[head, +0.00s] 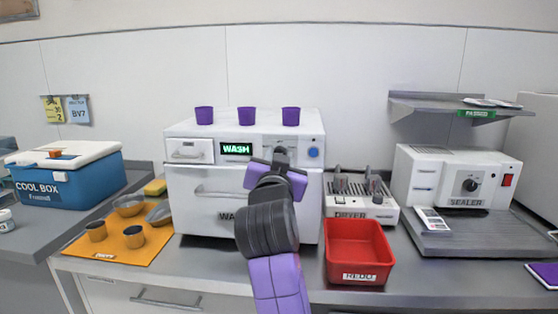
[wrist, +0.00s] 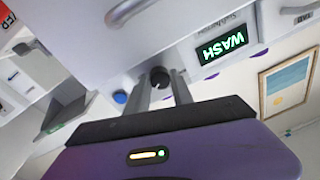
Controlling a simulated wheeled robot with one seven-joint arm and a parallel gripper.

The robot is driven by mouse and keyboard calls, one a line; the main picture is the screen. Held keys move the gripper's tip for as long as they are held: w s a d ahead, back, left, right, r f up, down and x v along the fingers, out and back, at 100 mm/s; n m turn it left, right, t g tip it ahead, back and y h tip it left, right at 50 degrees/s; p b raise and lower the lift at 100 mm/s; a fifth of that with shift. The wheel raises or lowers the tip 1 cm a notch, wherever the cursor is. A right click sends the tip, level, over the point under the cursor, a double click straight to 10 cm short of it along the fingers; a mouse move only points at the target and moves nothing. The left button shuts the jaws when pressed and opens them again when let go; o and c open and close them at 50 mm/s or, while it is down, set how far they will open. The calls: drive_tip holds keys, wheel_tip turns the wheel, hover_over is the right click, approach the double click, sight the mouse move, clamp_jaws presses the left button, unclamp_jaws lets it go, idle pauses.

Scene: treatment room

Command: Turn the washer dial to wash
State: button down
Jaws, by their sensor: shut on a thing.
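The washer (head: 180,205) is a white box at the back middle of the counter. Its small display (head: 236,148) glows green with the word WASH; the display also shows in the wrist view (wrist: 223,46). The black washer dial (wrist: 159,77) is between the fingertips of my gripper (wrist: 163,80), which is shut on it. In the head view my gripper (head: 277,165) is in front of the washer's control panel and hides most of the dial. The dial's pointer is too small to read.
A blue button (head: 313,152) is just right of the dial. Several purple cups stand on the washer. A red tray (head: 359,252) and the dryer (head: 360,201) are to the right; an orange mat (head: 118,248) with metal cups and bowls is to the left.

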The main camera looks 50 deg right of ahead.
drive_tip(key=c, duration=1.1)
unclamp_jaws()
drive_tip(key=shift+s+a, duration=0.1)
drive_tip(key=shift+a, duration=0.05)
drive_tip(key=v, duration=0.7)
drive_tip(key=shift+s+a, duration=0.15)
drive_tip(key=shift+a, duration=0.05)
